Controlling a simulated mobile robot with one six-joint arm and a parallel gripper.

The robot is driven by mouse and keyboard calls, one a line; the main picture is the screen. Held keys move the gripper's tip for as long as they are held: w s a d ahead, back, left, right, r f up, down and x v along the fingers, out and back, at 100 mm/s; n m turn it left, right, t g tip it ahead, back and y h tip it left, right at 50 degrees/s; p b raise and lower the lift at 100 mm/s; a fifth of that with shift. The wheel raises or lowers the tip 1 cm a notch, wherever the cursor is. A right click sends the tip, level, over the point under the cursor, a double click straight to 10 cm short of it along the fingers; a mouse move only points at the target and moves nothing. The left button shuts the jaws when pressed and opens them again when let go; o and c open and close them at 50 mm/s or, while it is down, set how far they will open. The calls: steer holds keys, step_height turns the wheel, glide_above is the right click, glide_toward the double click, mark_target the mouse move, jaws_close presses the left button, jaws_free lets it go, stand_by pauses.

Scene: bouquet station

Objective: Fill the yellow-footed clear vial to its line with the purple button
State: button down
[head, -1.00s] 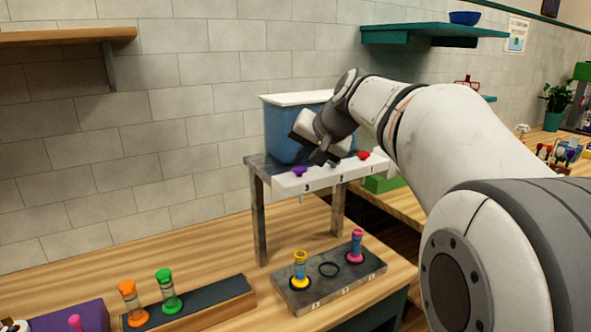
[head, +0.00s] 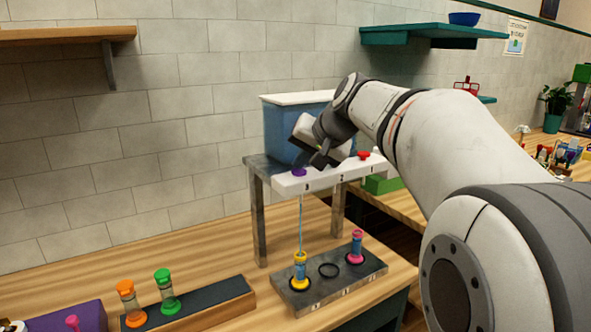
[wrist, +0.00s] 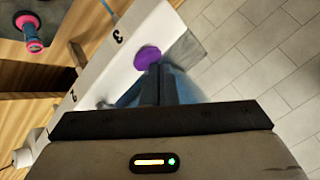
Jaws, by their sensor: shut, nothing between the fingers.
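The yellow-footed vial (head: 300,283) stands upright in the left place of the grey rack, under outlet 3. A thin blue stream (head: 300,222) runs down into its yellow top. Blue shows inside the vial; its line is too small to make out. The purple button (head: 299,172) sits on the white dispenser bar above label 3, looking pressed down. It also shows in the wrist view (wrist: 147,57), right at my fingertips. My gripper (head: 318,162) is shut and empty, its tips against or just beside the button; exact contact is hidden.
The grey rack (head: 325,297) also holds a pink-topped vial (head: 356,245) at right; its middle ring is empty. A red button (head: 364,155) is on the bar near label 1. A blue tank (head: 280,125) stands behind. Orange (head: 128,300) and green (head: 166,290) vials stand left.

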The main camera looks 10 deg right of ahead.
mark_target(302, 173)
steer(key=shift+r+p, duration=0.75)
steer(key=shift+r, duration=0.25)
step_height(302, 173, up, 5)
steer(key=p, duration=0.3)
steer(key=shift+p, duration=0.4)
stand_by(2.9)
steer(key=s+a+f+n+g+h, duration=0.1)
steer(key=s+f+n+g+h, duration=0.2)
steer(key=s+f, duration=2.1)
steer(key=s+n+g, duration=0.1)
steer(key=s+g, duration=0.1)
steer(key=s, duration=0.1)
steer(key=shift+s+f+h, duration=0.2)
steer(key=shift+s+h, duration=0.05)
steer(key=shift+h, duration=0.15)
